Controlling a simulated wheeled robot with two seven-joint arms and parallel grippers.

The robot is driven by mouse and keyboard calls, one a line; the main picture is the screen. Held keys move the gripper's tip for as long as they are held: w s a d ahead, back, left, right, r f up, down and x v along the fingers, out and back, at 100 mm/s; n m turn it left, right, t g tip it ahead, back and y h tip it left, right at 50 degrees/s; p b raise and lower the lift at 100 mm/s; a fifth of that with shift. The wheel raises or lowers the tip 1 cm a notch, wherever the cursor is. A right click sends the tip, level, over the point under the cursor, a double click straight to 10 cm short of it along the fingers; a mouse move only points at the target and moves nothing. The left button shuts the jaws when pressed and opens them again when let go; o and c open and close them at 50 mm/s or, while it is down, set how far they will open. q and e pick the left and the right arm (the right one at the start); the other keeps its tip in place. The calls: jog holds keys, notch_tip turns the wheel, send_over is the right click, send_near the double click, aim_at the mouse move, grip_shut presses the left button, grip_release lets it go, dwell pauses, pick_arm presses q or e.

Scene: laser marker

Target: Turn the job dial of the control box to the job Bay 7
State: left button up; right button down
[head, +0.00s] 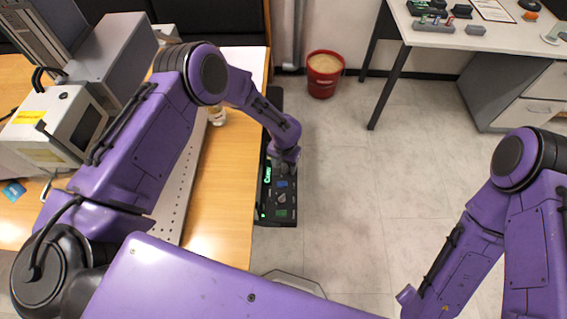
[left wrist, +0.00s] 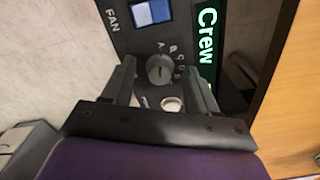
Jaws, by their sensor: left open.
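The black control box (head: 289,220) stands along the right edge of the wooden table. Its lit display reads "Crew" in green; it shows in the head view (head: 267,174) and the left wrist view (left wrist: 207,36). In the left wrist view a grey round dial (left wrist: 159,69) with a pointer line has letters such as A, B and C around it. My left gripper (left wrist: 160,70) is open, with one finger on each side of the dial; contact cannot be told. In the head view my left gripper (head: 284,169) hides the dial. My right gripper is out of view.
A blue-and-white switch (left wrist: 151,13) marked FAN sits beyond the dial. A pale round part (left wrist: 172,104) lies between the fingers. A grey knob (head: 282,198) is lower on the box. A red bucket (head: 324,74) stands on the floor; the floor right of the box is clear.

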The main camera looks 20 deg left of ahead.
pick_arm(q)
jog(key=c, duration=1)
jog(key=shift+a, duration=0.2)
jog(key=shift+c, duration=0.2)
jog(key=shift+d, duration=0.2)
jog(key=shift+m, duration=0.3)
jog(key=shift+m+b, duration=0.65)
jog(key=shift+m, duration=0.25)
jog(key=shift+m+b, duration=0.55)
jog(key=shift+m, duration=1.15)
jog(key=o, duration=1)
